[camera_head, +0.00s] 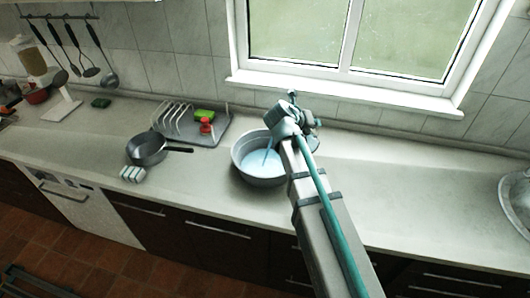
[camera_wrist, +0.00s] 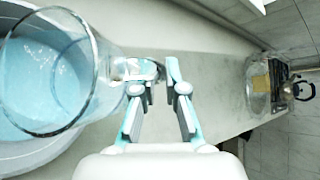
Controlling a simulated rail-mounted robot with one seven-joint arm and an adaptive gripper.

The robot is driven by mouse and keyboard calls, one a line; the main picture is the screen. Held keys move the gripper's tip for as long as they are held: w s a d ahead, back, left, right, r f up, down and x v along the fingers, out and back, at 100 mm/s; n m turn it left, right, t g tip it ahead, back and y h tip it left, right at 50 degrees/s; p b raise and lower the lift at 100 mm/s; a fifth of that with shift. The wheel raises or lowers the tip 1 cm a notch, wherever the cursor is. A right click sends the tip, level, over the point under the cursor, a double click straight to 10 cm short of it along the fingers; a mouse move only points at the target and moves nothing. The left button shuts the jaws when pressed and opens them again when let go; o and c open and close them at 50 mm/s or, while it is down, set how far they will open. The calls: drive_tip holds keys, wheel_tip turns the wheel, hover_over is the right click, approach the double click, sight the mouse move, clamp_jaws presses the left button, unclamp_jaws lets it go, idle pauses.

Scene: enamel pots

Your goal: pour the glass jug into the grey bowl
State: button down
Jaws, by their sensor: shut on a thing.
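The grey bowl (camera_head: 243,172) stands on the counter below the window, with pale blue liquid inside. A thin blue stream falls into it in the head view. In the wrist view, the clear glass jug (camera_wrist: 97,75) is at the left, with its wide round end over the bowl (camera_wrist: 42,156). Blue liquid shows through and below the glass. My gripper (camera_wrist: 160,78) is shut on the jug at its narrow end or handle. In the head view, my gripper (camera_head: 290,124) is at the bowl's right side, and my arm hides most of the jug.
A dark pan (camera_head: 148,150) stands left of the bowl, its handle pointing towards the bowl. A dish rack (camera_head: 208,136) with green and red items is behind it. A small ribbed light object (camera_head: 132,174) lies near the front edge.

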drive_tip(key=shift+a+r, duration=0.1)
drive_tip(key=shift+a, duration=0.15)
drive_tip(key=shift+b, duration=0.3)
drive_tip(key=shift+h, duration=0.3)
drive_tip(key=shift+w+a+n+b, duration=0.1)
drive_tip(key=shift+a+n+b, duration=0.2)
drive_tip(key=shift+b, duration=0.25)
drive_tip(key=shift+d, duration=0.1)
drive_tip(key=shift+a+f+n+h+b, duration=0.35)
drive_tip(key=shift+f+h+b, duration=0.25)
drive_tip(key=shift+b, duration=0.7)
drive_tip(key=shift+w+a+r+n+h+p, duration=0.1)
drive_tip(key=shift+a+r+n+h+p, duration=0.1)
drive_tip(key=shift+a+h+p, duration=0.4)
drive_tip(key=shift+w+a+r+n+h+p, duration=0.1)
drive_tip(key=shift+a+n+p, duration=0.05)
drive_tip(key=shift+p, duration=0.7)
